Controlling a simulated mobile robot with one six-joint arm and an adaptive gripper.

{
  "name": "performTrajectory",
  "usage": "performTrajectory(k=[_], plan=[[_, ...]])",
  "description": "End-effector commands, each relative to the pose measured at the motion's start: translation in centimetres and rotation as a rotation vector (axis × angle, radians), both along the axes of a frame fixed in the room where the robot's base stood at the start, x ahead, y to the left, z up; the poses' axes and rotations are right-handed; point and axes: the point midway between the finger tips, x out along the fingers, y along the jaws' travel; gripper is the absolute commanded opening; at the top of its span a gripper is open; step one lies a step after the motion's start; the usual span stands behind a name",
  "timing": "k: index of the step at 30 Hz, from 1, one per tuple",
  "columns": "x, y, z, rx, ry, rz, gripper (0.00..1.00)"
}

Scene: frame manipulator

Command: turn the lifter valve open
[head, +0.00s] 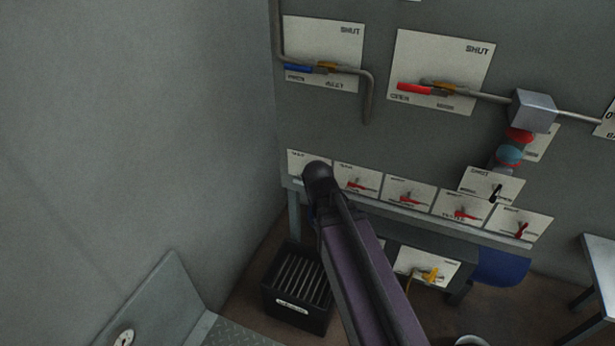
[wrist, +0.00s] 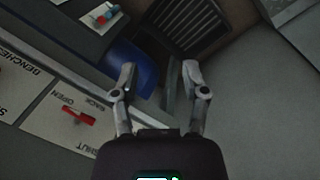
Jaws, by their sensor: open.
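My gripper (wrist: 158,75) is open and empty in the wrist view, its two fingers spread apart. In the head view my arm hides it. I cannot read which valve is the lifter valve. A row of label plates with red handles runs along the panel's lower edge in the head view, among them one red handle (head: 357,184) just right of my arm. A yellow handle (head: 431,275) is on a lower plate.
A blue-handled valve (head: 299,67) and a red-handled valve (head: 414,88) are on pipes above. A dark slatted box (head: 290,310) stands on the floor, and shows in the wrist view (wrist: 205,20). A blue object (wrist: 128,62) lies behind the left finger. A wall (head: 150,130) closes the left side.

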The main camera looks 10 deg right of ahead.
Motion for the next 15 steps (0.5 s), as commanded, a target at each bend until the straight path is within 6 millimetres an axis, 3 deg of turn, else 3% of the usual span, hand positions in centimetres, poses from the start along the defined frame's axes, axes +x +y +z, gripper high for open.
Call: performTrajectory(k=[1, 6, 15], plan=[[1.0, 0.0, -1.3, -0.04, 0.005, 0.043, 0.58], [3.9, -0.3, -3.2, -0.218, 0.038, 0.22, 0.58], [9.2, 0.6, -5.0, -0.559, 0.141, 0.531, 0.58]])
